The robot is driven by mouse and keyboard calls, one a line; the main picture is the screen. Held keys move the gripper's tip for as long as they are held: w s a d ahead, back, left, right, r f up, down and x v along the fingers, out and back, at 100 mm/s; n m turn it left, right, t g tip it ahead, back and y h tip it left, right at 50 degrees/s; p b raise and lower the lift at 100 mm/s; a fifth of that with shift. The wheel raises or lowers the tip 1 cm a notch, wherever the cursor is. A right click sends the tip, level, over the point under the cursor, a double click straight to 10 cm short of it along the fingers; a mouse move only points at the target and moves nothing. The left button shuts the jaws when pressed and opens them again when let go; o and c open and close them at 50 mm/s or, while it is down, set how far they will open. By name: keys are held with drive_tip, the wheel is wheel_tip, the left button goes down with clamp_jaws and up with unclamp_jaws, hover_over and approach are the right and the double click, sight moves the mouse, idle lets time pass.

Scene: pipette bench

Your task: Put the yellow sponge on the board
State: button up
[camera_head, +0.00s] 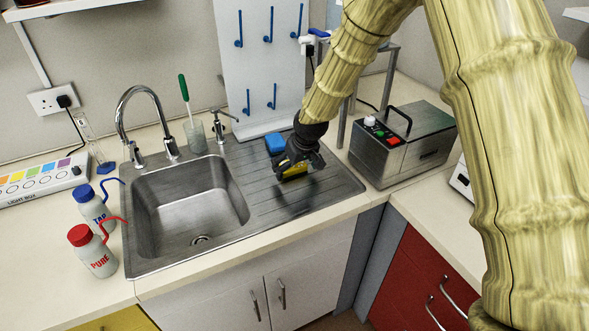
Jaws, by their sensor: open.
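My gripper (297,168) is low over the ribbed draining board (326,192) to the right of the sink basin, pointing down. A yellow patch (294,171), apparently the yellow sponge, shows at the fingertips, partly covered by the dark fingers. The gripper is open around or just above it; I cannot tell whether the fingers touch it. The yellow thing is on or very close to the draining board, with a dark shadow beneath.
A blue block (275,144) lies behind and left of my gripper. A white peg panel (262,62) stands behind. A steel box (402,146) is on the right. The sink basin (190,205) is left, with bottles (97,255) beyond. The board's front right is clear.

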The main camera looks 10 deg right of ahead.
drive_tip(key=b+v, duration=0.2)
drive_tip(key=v, duration=0.9)
